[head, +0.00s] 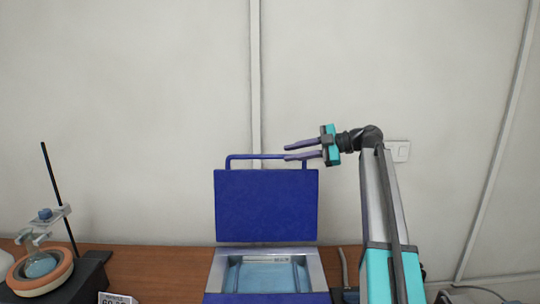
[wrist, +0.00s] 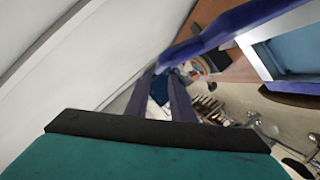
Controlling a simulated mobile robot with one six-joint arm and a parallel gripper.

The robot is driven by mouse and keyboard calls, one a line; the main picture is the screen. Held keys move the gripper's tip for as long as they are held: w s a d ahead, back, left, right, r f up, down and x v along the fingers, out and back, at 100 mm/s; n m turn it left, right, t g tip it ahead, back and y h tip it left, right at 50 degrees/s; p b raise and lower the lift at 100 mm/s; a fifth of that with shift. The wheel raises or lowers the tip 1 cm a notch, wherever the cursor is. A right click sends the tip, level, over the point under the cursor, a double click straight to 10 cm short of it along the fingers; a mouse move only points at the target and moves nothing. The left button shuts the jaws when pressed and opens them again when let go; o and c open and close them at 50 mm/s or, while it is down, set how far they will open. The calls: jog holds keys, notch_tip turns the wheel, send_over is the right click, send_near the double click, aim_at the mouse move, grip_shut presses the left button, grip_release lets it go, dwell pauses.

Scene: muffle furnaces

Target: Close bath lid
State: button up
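The bath (head: 318,262) stands on the wooden bench, with a metal rim and pale blue liquid inside. Its blue lid (head: 266,205) stands open and upright behind the basin. A blue bar handle (head: 256,156) runs along the lid's top edge. My gripper (head: 287,152) reaches in from the right at the handle's right end. Its two fingers are apart, with nothing visibly held between them. In the wrist view the fingers (wrist: 160,80) also show apart.
On the left stand a black hotplate (head: 85,272), a flask in a ring (head: 42,266) and a rod stand (head: 58,195). A grey wall with a vertical strip is behind the bath. Space above the basin is clear.

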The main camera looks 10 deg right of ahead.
aim_at(276, 156)
jog(key=p+x, duration=0.3)
jog(key=x, duration=0.6)
jog(key=shift+c, duration=0.5)
grip_shut()
jog(key=shift+d, duration=0.15)
jog(key=shift+s, duration=0.1)
